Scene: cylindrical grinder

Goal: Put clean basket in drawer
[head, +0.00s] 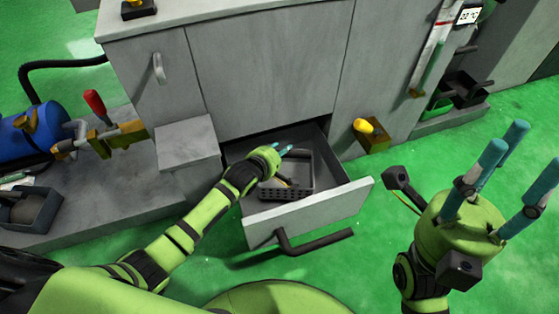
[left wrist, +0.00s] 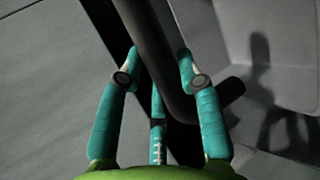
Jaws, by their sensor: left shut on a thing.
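The drawer (head: 318,214) is pulled open under the grey cabinet, with its dark bar handle on the front. The dark grey basket (head: 300,188), with a perforated side, is inside the drawer's opening; I cannot tell whether it rests on the drawer floor. My left gripper (head: 282,150) reaches over the basket from the left. In the left wrist view its teal fingers (left wrist: 160,85) are shut around a dark rounded bar, which looks like the basket's handle (left wrist: 160,60). My right gripper (head: 500,180) is raised at the right, its teal fingers spread open and empty.
A grey step block (head: 188,143) stands left of the drawer. A yellow-topped holder (head: 371,134) is on the cabinet right of it. A blue cylinder (head: 35,130) and a red-handled tool (head: 96,105) are at the left. Green floor in front is clear.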

